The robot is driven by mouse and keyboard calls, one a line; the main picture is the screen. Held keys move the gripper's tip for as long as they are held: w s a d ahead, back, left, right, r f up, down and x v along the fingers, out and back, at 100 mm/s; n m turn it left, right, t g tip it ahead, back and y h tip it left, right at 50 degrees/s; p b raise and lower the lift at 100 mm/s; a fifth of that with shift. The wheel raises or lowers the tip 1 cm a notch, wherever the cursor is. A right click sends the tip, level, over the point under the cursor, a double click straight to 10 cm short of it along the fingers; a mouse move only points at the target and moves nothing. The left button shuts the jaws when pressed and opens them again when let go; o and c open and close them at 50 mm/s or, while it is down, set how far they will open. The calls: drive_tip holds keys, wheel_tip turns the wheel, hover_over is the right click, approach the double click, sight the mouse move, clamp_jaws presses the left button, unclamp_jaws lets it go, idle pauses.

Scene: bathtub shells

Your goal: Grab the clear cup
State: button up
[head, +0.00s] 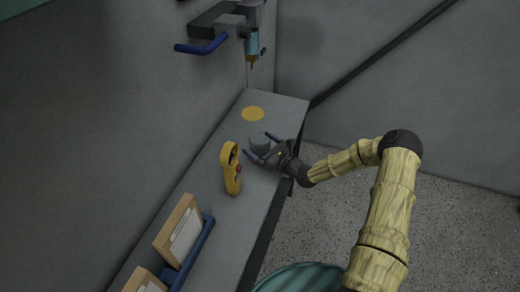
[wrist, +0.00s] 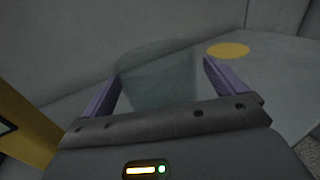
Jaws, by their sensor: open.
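The clear cup (head: 260,142) is a small greyish see-through cup standing on the grey counter (head: 285,108). In the wrist view the clear cup (wrist: 157,75) is faint and sits between the two purple fingers. My gripper (head: 260,147) is at the cup, open, with one finger on either side of it. In the wrist view my gripper (wrist: 160,80) shows a gap between the fingers and the cup's sides on the right; contact on the left is hard to tell. The cup's lower part is hidden behind the gripper body.
A yellow disc (head: 253,114) lies flat behind the cup. A blue tray (head: 190,252) with boxes is nearer. A wall-mounted fixture (head: 225,25) hangs above the counter's far end.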

drive_tip(key=shift+w+a, duration=0.5)
drive_tip(key=shift+c, duration=0.3)
drive_tip(key=c, duration=1)
